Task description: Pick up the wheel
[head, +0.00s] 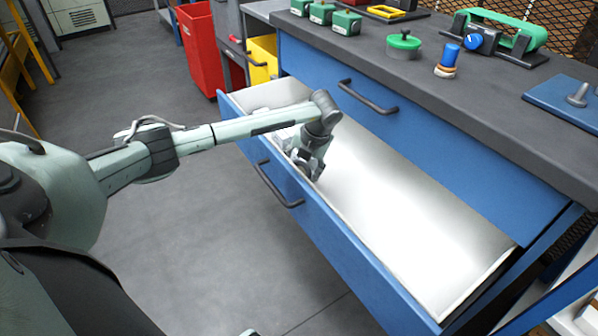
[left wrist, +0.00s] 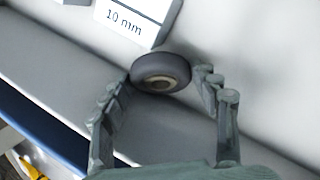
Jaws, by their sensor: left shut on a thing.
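The wheel (left wrist: 161,73) is a dark grey tyre with a pale hub, seen in the left wrist view between the fingertips of my left gripper (left wrist: 165,82). The fingers are closed on it from both sides. In the head view my left gripper (head: 306,165) reaches down into the open drawer (head: 410,215), near its left end. The wheel cannot be made out there, as the gripper hides it. My right gripper is not in view.
A white block marked "10 mm" (left wrist: 128,20) lies right beside the wheel. The drawer's blue front (head: 330,235) is close to my left gripper. The worktop (head: 425,75) above holds several parts. The right of the drawer is empty. A red bin (head: 198,50) stands behind.

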